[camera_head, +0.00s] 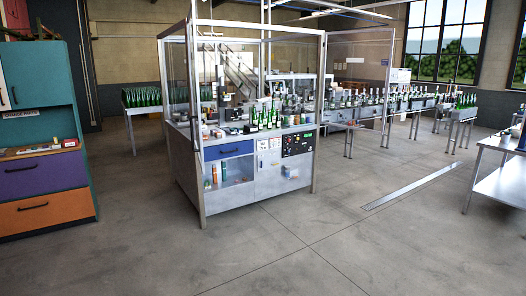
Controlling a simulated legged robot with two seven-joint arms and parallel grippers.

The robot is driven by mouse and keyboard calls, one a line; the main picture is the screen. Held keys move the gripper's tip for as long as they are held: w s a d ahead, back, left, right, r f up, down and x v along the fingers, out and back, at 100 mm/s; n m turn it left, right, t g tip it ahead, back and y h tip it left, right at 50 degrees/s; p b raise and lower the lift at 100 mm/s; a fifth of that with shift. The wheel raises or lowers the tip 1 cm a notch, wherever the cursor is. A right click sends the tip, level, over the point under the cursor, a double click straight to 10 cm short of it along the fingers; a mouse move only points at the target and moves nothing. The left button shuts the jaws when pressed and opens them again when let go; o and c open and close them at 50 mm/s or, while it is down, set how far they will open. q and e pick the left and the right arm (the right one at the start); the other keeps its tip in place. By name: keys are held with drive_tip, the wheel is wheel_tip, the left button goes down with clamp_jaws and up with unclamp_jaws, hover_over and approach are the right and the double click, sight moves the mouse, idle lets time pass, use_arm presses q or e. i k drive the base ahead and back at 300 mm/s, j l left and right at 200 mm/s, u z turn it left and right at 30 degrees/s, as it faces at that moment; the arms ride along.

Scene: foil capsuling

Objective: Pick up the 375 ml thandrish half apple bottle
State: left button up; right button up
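I cannot single out a 375 ml thandrish half apple bottle; the bottles are too small and far off to read labels. Upright green bottles (265,115) stand in a cluster on the top of the framed machine cabinet (283,187) in the middle. More bottles stand in a row on the conveyor (345,112) to the right of and behind it. Green bottles (140,97) also crowd a table at the back left, and others (466,100) stand at the far right end. Neither of my grippers is in the head view.
The machine's metal posts and clear panels (358,75) surround its work area. A cabinet with purple (42,175) and orange drawers stands at the left. A metal table (503,184) is at the right edge. The grey floor (300,250) in front is clear, with a flush drain strip (412,185).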

sight(254, 121)
drive_tip(key=i+z, duration=0.25)
drive_tip(key=i, duration=4.95)
drive_tip(key=i+l+u, duration=0.2)
drive_tip(key=i+u, duration=0.15)
drive_tip(key=i, duration=0.3)
drive_tip(key=i+l+u, duration=0.3)
drive_tip(key=i, duration=0.3)
drive_tip(key=i+l+u, duration=0.35)
drive_tip(key=i+l, duration=0.15)
drive_tip(key=i+l+u, duration=0.7)
drive_tip(key=l, duration=0.3)
drive_tip(key=i+l+u, duration=0.25)
drive_tip(key=l, duration=0.15)
